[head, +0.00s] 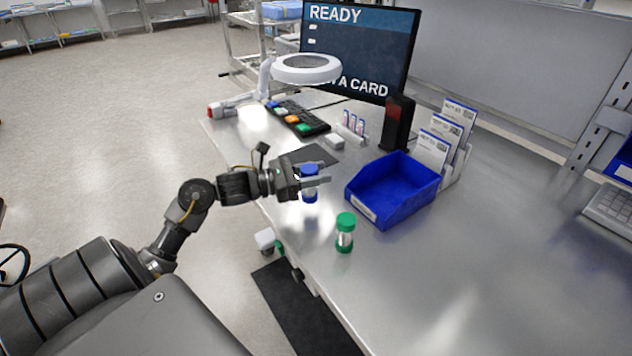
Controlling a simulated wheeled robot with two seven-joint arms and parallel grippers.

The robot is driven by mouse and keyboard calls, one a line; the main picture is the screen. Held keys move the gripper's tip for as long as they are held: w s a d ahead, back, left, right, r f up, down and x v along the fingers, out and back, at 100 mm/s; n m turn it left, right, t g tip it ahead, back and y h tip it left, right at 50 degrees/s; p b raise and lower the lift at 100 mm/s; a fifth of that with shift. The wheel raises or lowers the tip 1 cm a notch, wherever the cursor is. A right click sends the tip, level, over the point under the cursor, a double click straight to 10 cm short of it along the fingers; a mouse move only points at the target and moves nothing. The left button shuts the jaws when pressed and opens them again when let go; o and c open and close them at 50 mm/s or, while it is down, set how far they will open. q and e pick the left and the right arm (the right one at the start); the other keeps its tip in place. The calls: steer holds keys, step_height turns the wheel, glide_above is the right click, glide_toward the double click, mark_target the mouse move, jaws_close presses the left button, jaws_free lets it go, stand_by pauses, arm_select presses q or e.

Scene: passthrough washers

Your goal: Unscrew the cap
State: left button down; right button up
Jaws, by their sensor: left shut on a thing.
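My left gripper (312,181) reaches over the table's left edge and is shut around a small jar with a blue cap (309,169). The jar's blue base (310,197) shows below the fingers, and the cap shows above them. The jar is about upright; the fingers hide much of its middle. I cannot tell whether it touches the table. A second small jar with a green cap (346,221) and green base stands upright on the table, apart from the gripper, in front and to the right. My right gripper is not in view.
A blue open bin (378,218) stands right of the jars, beside a rack of cards (449,140). The metal table (480,270) is bare at front right.

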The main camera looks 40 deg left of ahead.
arm_select(q)
steer(key=shift+w+a+f, duration=0.2)
steer(key=shift+w+f, duration=0.15)
steer(key=shift+f, duration=0.1)
step_height(320, 180, down, 2)
steer(key=shift+f+p, duration=0.1)
steer(key=shift+p, duration=0.75)
steer(key=shift+f, duration=0.4)
steer(key=shift+f, duration=0.15)
steer(key=shift+f+b, duration=0.1)
steer(key=shift+b, duration=0.2)
steer(key=c, duration=0.9)
jaws_free()
